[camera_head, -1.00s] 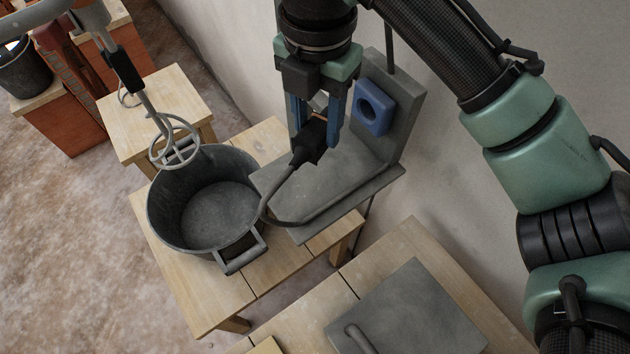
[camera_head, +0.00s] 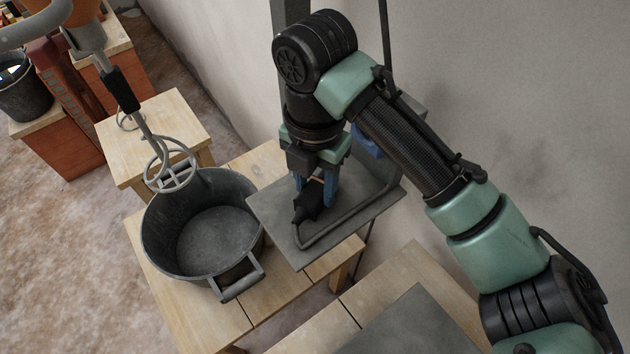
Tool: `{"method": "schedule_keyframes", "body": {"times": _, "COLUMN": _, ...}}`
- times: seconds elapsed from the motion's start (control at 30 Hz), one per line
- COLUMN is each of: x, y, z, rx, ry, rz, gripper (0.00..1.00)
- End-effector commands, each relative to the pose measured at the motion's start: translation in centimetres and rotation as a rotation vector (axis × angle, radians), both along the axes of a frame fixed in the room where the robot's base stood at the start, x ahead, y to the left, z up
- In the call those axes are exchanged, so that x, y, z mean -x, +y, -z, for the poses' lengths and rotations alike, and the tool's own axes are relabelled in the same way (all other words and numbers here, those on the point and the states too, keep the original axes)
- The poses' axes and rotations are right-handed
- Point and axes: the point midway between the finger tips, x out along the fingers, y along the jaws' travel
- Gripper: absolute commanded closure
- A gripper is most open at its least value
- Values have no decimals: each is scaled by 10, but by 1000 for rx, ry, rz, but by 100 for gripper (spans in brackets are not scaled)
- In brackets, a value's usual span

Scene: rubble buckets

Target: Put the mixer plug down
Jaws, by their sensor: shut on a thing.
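The mixer plug (camera_head: 305,203) is a black plug with a grey cable (camera_head: 345,220). My gripper (camera_head: 316,190) has blue fingers and is shut on the plug. It holds the plug low over the flat grey plate (camera_head: 280,225) of the wall stand. I cannot tell whether the plug touches the plate. The cable curves along the plate's front part. The blue socket (camera_head: 366,143) on the stand's upright panel is mostly hidden behind my arm.
A dark bucket (camera_head: 155,225) stands on a wooden table (camera_head: 215,310) left of the plate. The mixer's whisk (camera_head: 170,165) hangs over its rim. A second wooden table (camera_head: 330,320) with a grey slab (camera_head: 420,325) is in front. The wall is close behind my arm.

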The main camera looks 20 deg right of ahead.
Motion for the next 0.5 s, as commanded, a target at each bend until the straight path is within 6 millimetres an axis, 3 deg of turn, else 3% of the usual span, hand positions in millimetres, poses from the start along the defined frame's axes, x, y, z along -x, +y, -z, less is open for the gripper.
{"method": "schedule_keyframes", "body": {"times": 0.07, "x": 0, "y": 0, "z": 4, "rx": 0, "ry": 0, "rz": 0, "gripper": 100}}
{"method": "schedule_keyframes", "body": {"times": 0.1, "x": 0, "y": 0, "z": 3, "rx": 0, "ry": 0, "rz": 0, "gripper": 48}}
{"method": "schedule_keyframes", "body": {"times": 0.23, "x": 0, "y": 0, "z": 2, "rx": 0, "ry": 0, "rz": 0, "gripper": 25}}
{"method": "schedule_keyframes", "body": {"times": 0.5, "x": 0, "y": 0, "z": 2, "rx": 0, "ry": 0, "rz": 0, "gripper": 23}}
